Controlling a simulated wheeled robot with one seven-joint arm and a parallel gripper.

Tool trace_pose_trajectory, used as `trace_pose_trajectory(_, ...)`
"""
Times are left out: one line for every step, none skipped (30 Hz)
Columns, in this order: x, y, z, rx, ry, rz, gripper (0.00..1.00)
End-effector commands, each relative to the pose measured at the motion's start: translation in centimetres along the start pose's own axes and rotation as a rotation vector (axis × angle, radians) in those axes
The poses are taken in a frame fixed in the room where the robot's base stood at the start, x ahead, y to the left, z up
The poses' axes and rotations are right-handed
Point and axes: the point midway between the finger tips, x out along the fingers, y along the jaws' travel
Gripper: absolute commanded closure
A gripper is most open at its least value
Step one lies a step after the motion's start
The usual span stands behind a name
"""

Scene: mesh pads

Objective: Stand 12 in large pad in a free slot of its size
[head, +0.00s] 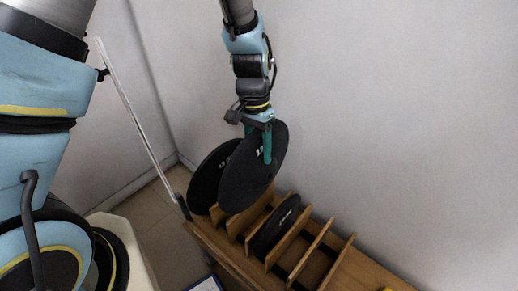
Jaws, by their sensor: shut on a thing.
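My gripper (266,124) is shut on the upper edge of a large black round pad (250,178) with faint white marking. I hold the pad upright, tilted in the picture, over the left part of a wooden slotted rack (322,233). The pad's lower edge is near the dividers; I cannot tell whether it is inside a slot. Another large black pad (206,180) stands upright just behind it to the left, partly hidden. A smaller black pad (275,225) stands in a slot to the right.
The slots at the rack's right, near a divider (338,261), look empty. A grey wall (420,120) rises close behind the rack. A thin pale pole (135,115) stands to the left.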

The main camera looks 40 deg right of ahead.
Motion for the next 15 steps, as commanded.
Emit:
trace_pose_trajectory(-0.1,0.0,0.0,0.015,0.004,-0.003,1.0)
trace_pose_trajectory(-0.1,0.0,0.0,0.031,0.007,-0.005,1.0)
trace_pose_trajectory(0.1,0.0,0.0,0.03,0.006,-0.005,1.0)
trace_pose_trajectory(0.2,-0.1,0.0,0.029,0.005,-0.005,1.0)
trace_pose_trajectory(0.4,-0.1,0.0,0.028,0.005,-0.005,1.0)
trace_pose_trajectory(0.6,-0.1,-0.1,0.028,0.005,-0.005,1.0)
trace_pose_trajectory(0.8,-0.1,-0.1,0.028,0.005,-0.005,1.0)
trace_pose_trajectory(1.0,-0.2,-0.1,0.028,0.005,-0.005,1.0)
trace_pose_trajectory(1.3,-0.2,-0.1,0.027,0.005,-0.005,1.0)
trace_pose_trajectory(1.5,-0.2,-0.1,0.027,0.005,-0.005,1.0)
trace_pose_trajectory(1.7,-0.3,-0.1,0.027,0.004,-0.005,1.0)
trace_pose_trajectory(1.9,-0.3,-0.1,0.027,0.004,-0.004,1.0)
trace_pose_trajectory(2.1,-0.4,-0.2,0.027,0.004,-0.004,1.0)
trace_pose_trajectory(2.3,-0.4,-0.2,0.027,0.004,-0.004,1.0)
trace_pose_trajectory(2.6,-0.4,-0.2,0.027,0.004,-0.004,1.0)
